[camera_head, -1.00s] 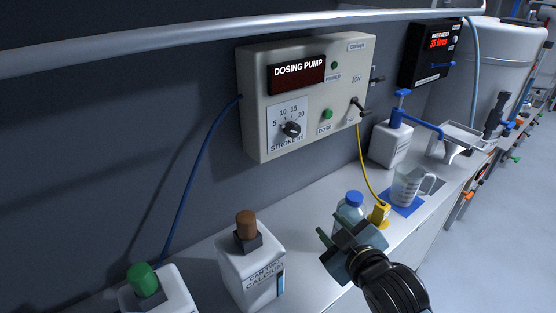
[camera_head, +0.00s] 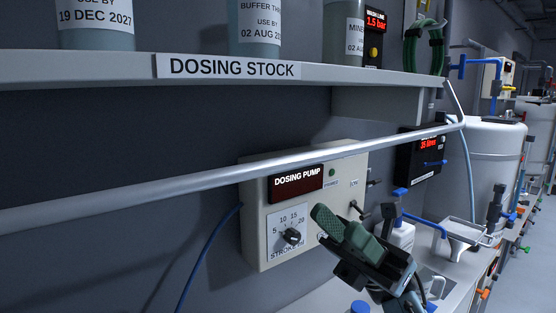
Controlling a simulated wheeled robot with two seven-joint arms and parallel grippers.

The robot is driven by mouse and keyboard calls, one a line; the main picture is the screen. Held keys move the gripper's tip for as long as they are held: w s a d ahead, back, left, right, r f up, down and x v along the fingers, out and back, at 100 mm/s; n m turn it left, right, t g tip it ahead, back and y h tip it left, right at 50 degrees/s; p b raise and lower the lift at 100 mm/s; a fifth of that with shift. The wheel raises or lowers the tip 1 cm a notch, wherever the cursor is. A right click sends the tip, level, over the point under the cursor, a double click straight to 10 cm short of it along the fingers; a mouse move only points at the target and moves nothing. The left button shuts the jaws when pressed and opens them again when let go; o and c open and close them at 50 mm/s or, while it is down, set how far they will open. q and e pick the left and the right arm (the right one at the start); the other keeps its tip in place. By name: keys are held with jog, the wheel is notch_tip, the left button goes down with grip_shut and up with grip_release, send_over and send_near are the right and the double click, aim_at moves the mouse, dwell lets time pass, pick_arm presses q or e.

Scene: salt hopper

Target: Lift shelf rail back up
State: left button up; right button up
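The shelf rail (camera_head: 215,177) is a long pale metal bar. It slopes up from the left edge to a bend at the right, below the front edge of the shelf (camera_head: 120,68) labelled DOSING STOCK. It crosses in front of the top of the dosing pump box. My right gripper (camera_head: 346,232) is below the rail, apart from it, in front of the pump's lower right part. Its green-padded fingers point up and to the left, look parted, and hold nothing. My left gripper is not in view.
Several labelled bottles (camera_head: 256,28) stand on the shelf. The dosing pump (camera_head: 260,225) has a knob, switches and a blue hose at its left. A white jug (camera_head: 402,237) and a metal tray (camera_head: 462,231) are on the bench at right, near a white tank (camera_head: 492,165).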

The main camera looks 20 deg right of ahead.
aim_at(278, 164)
jog(key=p+x, duration=0.6)
jog(key=x, duration=0.6)
jog(key=shift+s+a+r, duration=0.15)
jog(key=shift+s, duration=0.1)
jog(key=shift+s+a+r, duration=0.15)
jog(key=shift+a+r, duration=0.1)
jog(key=shift+a, duration=0.1)
grip_shut()
